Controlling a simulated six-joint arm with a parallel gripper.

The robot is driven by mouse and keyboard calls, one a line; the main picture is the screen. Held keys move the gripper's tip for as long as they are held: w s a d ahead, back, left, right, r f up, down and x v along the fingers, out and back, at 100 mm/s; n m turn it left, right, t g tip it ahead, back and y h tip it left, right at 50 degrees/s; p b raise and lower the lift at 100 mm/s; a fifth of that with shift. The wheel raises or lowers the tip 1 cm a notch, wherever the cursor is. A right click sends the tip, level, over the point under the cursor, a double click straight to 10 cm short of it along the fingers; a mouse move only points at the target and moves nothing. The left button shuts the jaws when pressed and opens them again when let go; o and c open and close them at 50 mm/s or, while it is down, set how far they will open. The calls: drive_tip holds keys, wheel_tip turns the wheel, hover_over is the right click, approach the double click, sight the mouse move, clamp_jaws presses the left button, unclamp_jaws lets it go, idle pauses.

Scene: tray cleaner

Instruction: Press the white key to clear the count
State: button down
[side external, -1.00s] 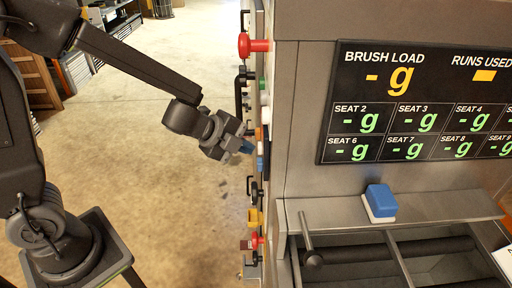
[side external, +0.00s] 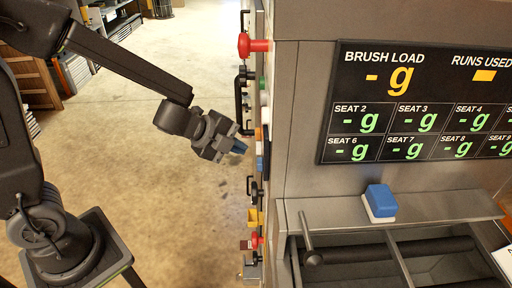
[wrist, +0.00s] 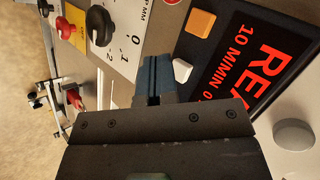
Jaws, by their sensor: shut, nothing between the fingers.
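A small white key (wrist: 183,71) shows in the wrist view on the machine's side panel, just right of my fingertips, partly hidden by them. An orange key (wrist: 200,23) sits above it, and a red-lettered display lies to its right. My gripper (wrist: 163,72) has its blue fingertips shut and empty. In the side view my gripper (side external: 238,147) is just left of the panel, with a small gap between the tips and the panel. The panel is seen edge-on there, so I cannot make out the white key.
A pale round button (wrist: 294,134) and a black dial (wrist: 99,26) are on the panel. A red knob (side external: 254,45) and black handle (side external: 240,95) stick out from it. The large display (side external: 420,100) shows dashes.

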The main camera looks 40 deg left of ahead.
drive_tip(key=shift+s+a, duration=1.75)
drive_tip(key=shift+s, duration=0.05)
drive_tip(key=s+a+r+n+t+y, duration=0.1)
drive_tip(key=s+a+r+n+y, duration=0.2)
drive_tip(key=a+r+n+y, duration=0.45)
drive_tip(key=s+d+r+n+g+h, duration=0.1)
drive_tip(key=s+d+n+g+h, duration=0.1)
drive_tip(key=s+n, duration=0.4)
drive_tip(key=s+d+r+n+g+h, duration=0.2)
drive_tip(key=s+d+n, duration=0.2)
drive_tip(key=s+n, duration=0.2)
drive_tip(key=shift+s+d, duration=0.25)
drive_tip(key=shift+d, duration=0.15)
